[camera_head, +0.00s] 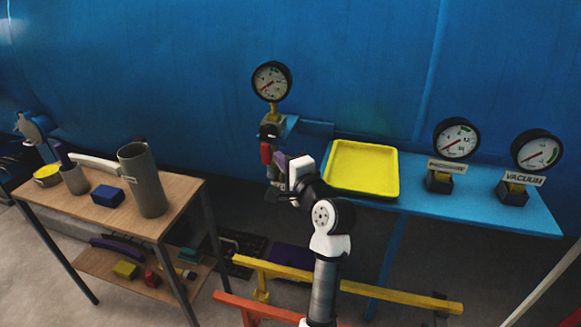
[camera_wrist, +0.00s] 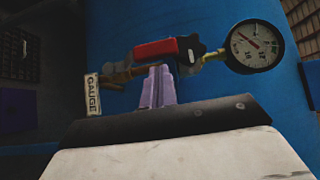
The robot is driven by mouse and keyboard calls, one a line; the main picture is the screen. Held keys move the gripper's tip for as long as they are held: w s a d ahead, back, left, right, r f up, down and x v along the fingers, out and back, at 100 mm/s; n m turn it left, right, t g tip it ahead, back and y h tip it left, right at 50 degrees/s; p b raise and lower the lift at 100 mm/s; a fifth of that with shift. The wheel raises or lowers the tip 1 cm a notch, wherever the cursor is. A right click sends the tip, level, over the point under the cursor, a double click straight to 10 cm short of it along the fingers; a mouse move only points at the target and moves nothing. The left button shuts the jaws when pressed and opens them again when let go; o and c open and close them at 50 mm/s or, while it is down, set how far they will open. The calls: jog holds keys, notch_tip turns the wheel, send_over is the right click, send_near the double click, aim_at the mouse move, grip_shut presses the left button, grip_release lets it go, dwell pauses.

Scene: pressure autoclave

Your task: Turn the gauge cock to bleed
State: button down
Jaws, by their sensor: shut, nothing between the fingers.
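The gauge cock is a brass fitting with a red lever handle (camera_head: 265,153), below a round white-faced gauge (camera_head: 271,81) on the blue vessel. In the head view the handle hangs down along the pipe. In the wrist view the red handle (camera_wrist: 155,49) lies along the pipe, with a dark valve body at its gauge end and the gauge (camera_wrist: 254,46) to the right. A "GAUGE" tag (camera_wrist: 93,95) hangs at the left. My gripper (camera_wrist: 158,70) has its purple fingers shut and empty, close to the handle; I cannot tell whether they touch it.
A blue shelf (camera_head: 470,207) on the right carries a yellow tray (camera_head: 362,191), a pressure gauge (camera_head: 456,139) and a vacuum gauge (camera_head: 537,151). A wooden cart (camera_head: 110,217) at the left holds a grey cylinder (camera_head: 143,181) and a blue block (camera_head: 107,196). Yellow rails (camera_head: 390,294) run low in front.

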jog(key=shift+w+a, duration=0.3)
jog(key=shift+w, duration=0.15)
jog(key=shift+r, duration=0.1)
